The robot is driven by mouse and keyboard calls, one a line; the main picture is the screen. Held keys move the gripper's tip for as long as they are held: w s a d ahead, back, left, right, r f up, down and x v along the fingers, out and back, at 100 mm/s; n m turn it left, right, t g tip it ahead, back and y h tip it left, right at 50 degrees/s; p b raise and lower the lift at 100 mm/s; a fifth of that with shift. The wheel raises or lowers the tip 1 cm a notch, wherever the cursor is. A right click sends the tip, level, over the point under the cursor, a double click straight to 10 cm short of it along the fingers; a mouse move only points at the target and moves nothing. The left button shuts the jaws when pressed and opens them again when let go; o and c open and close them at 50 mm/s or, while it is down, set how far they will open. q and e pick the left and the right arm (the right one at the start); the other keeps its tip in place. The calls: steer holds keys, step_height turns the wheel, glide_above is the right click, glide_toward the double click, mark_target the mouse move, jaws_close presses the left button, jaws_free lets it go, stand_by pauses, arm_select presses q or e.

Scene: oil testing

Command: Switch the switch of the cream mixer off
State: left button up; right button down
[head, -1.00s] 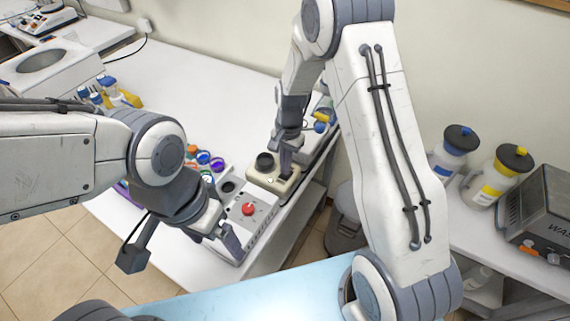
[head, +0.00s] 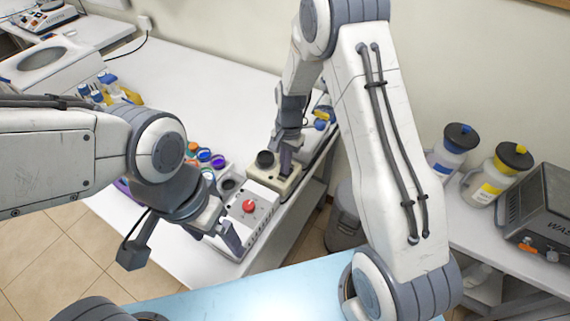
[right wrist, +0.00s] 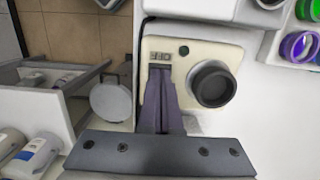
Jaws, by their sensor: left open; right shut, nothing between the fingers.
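The cream mixer (head: 288,186) is a small cream-coloured box with a round black cup (head: 265,160) on top. It stands near the table's right edge, and it also fills the upper middle of the right wrist view (right wrist: 220,48). Its small switch (right wrist: 160,57) shows left of the cup. My right gripper (head: 286,160) is shut and empty, pointing down over the mixer. In the right wrist view its fingertips (right wrist: 160,70) are at the switch's near edge; I cannot tell whether they touch it. My left gripper (head: 222,228) is open and empty, beside a box with a red knob.
The white box with a red knob (head: 249,206) stands in front of the mixer. Several coloured vials (head: 205,156) stand left of it. A grey bin (head: 346,225) is on the floor to the right. The white table (head: 190,85) is clear towards the back.

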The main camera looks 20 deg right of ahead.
steer(key=shift+w+d+f, duration=0.25)
steer(key=shift+w+d, duration=0.15)
steer(key=shift+d, duration=0.15)
steer(key=shift+w+d+r+p, duration=0.1)
steer(key=shift+r+p, duration=0.45)
steer(key=shift+p, duration=0.05)
steer(key=r+p, duration=0.1)
steer(key=r, duration=0.1)
steer(key=r+p, duration=0.1)
steer(key=r, duration=0.1)
steer(key=shift+w+d+r+p, duration=0.1)
steer(key=shift+w+p, duration=0.1)
steer(key=shift+p, duration=0.2)
step_height(320, 180, up, 9)
steer(key=b, duration=0.2)
steer(key=shift+w+d+b, duration=0.35)
